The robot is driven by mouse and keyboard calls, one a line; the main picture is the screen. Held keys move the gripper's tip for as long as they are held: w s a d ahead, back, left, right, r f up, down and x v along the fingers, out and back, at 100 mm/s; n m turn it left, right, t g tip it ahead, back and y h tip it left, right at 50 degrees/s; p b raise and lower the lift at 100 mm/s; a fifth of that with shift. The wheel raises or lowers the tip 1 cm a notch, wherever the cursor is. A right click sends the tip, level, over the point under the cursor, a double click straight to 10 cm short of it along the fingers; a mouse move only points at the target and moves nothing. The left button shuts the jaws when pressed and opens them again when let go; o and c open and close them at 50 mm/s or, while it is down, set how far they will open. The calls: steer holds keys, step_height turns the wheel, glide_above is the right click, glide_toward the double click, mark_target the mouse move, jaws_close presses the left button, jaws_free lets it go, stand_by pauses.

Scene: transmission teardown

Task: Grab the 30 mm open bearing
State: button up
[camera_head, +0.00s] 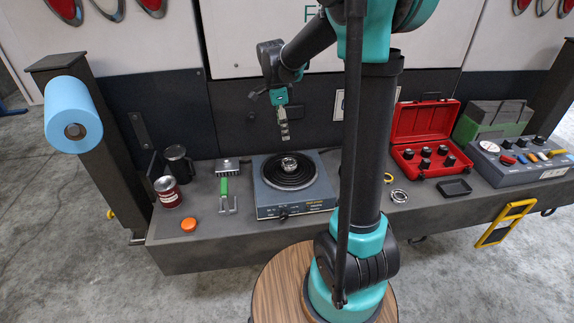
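A small silver ring (399,196) that looks like a bearing lies flat on the bench, right of my arm's column. Another round silver part (289,164) sits in the middle of the dark ringed plate on the blue-grey device. I cannot tell from this view which one is the 30 mm open bearing. My gripper (284,137) hangs pointing down above the device, apart from the silver part on it. Its fingers are too small here to show whether they are open or shut. Part of the bench behind my arm is hidden.
The blue-grey device (290,209) stands mid-bench. Left of it are a green-handled tool (224,188), an orange disc (188,224) and a red can (168,192). At right are an open red case (424,123), a black tray (454,188) and a grey control box (525,171).

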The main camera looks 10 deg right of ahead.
glide_toward(290, 164)
steer(key=shift+w+a+f, duration=0.1)
steer(key=shift+w+f, duration=0.4)
steer(key=shift+f, duration=0.1)
steer(key=shift+s+d+f, duration=0.1)
steer(key=shift+d+f, duration=0.05)
steer(key=shift+f, duration=0.9)
steer(key=shift+s+d+f, duration=0.15)
steer(key=shift+d+f, duration=0.05)
steer(key=shift+f, duration=0.85)
steer(key=shift+s+d+f, duration=0.1)
steer(key=shift+d+f, duration=0.05)
steer(key=shift+f, duration=0.85)
steer(key=shift+c, duration=0.2)
steer(key=c, duration=1.3)
steer(key=shift+r, duration=0.1)
steer(key=shift+c, duration=0.2)
